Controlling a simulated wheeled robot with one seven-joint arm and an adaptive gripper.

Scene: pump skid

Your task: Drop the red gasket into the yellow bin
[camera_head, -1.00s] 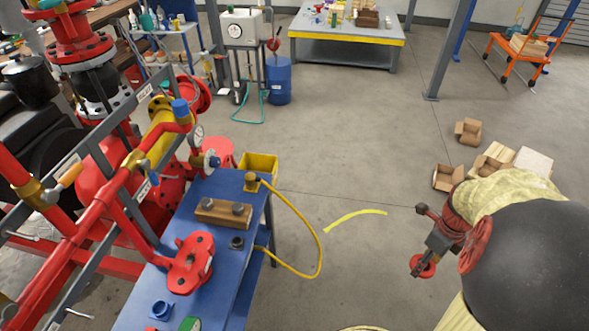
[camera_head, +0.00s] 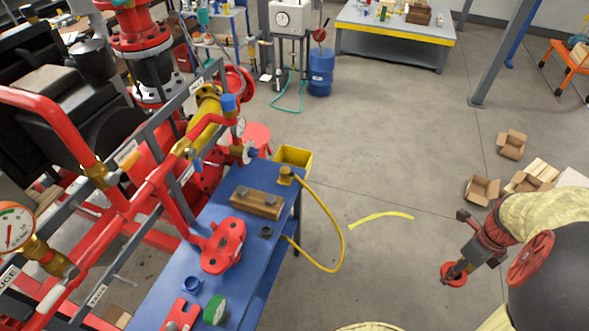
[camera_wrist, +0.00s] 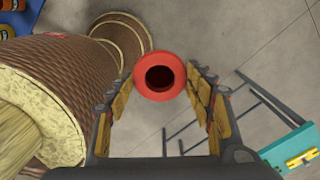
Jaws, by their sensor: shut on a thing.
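The red gasket (camera_head: 461,281) is a ring with a dark hole, held at the tip of my gripper (camera_head: 455,270) at the right of the head view. In the wrist view the gasket (camera_wrist: 160,58) sits between the two yellow-padded fingers, which are shut on it. It is in the air above the grey floor. The yellow bin (camera_head: 297,154) stands at the far end of the blue bench, well to the left of and beyond my gripper. Only its upper part shows clearly; the bench hides some of it.
The blue bench (camera_head: 190,262) carries a wooden block (camera_head: 257,207), a red flanged part (camera_head: 223,247) and a yellow hose (camera_head: 336,224) hanging over its edge. Open cardboard boxes (camera_head: 481,190) lie on the floor at right. Floor between bench and gripper is mostly clear.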

